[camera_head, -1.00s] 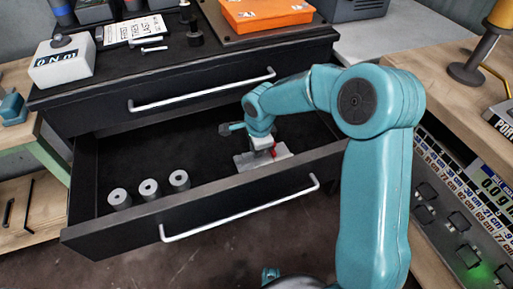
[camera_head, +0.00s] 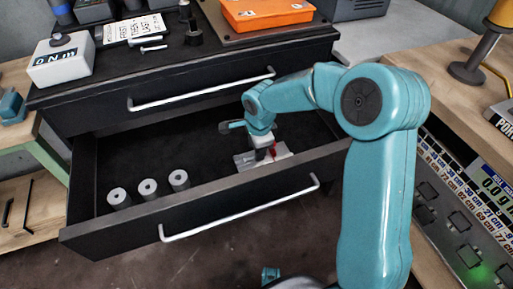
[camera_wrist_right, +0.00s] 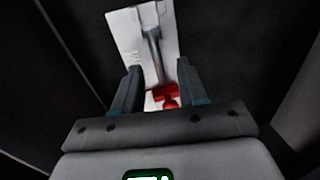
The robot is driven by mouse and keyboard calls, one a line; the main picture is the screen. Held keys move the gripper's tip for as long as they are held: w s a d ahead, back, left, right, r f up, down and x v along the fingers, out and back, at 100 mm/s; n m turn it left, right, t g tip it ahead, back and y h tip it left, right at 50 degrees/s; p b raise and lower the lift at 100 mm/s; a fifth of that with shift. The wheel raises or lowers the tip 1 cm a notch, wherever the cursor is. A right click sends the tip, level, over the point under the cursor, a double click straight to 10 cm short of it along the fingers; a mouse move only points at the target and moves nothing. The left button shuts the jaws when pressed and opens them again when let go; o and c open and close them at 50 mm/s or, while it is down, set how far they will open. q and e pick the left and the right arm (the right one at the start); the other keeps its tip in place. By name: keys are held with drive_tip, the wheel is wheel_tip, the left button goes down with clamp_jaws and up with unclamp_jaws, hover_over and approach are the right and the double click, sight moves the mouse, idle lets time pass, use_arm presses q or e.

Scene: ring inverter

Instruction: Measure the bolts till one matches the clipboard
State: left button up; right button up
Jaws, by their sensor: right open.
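My right gripper (camera_head: 258,152) reaches down into the open lower drawer, near its front right. In the right wrist view my right gripper (camera_wrist_right: 158,68) is open, its two fingers apart. Between and beyond the fingers lies a pale plate (camera_wrist_right: 129,34) with a grey bolt-like piece (camera_wrist_right: 154,45) on it and a red part (camera_wrist_right: 166,95) near the palm. I cannot tell whether the fingers touch any of these. In the head view the plate (camera_head: 246,163) is partly hidden by the gripper. A loose bolt (camera_head: 153,48) lies on the cabinet top. No clipboard is clearly identifiable.
Several grey cylinders (camera_head: 148,189) stand at the drawer's left. The drawer front (camera_head: 120,235) and its handle stick out. A white box with a dial display (camera_head: 62,60), a printed card (camera_head: 133,29) and an orange case (camera_head: 265,12) sit on top. A panel (camera_head: 470,205) stands right.

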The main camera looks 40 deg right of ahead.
wheel_tip(320, 180, up, 15)
drive_tip(key=s+p, duration=0.2)
drive_tip(key=p, duration=0.1)
drive_tip(key=shift+s+a+p, duration=0.15)
drive_tip(key=shift+a+p, duration=0.15)
drive_tip(key=shift+p, duration=0.1)
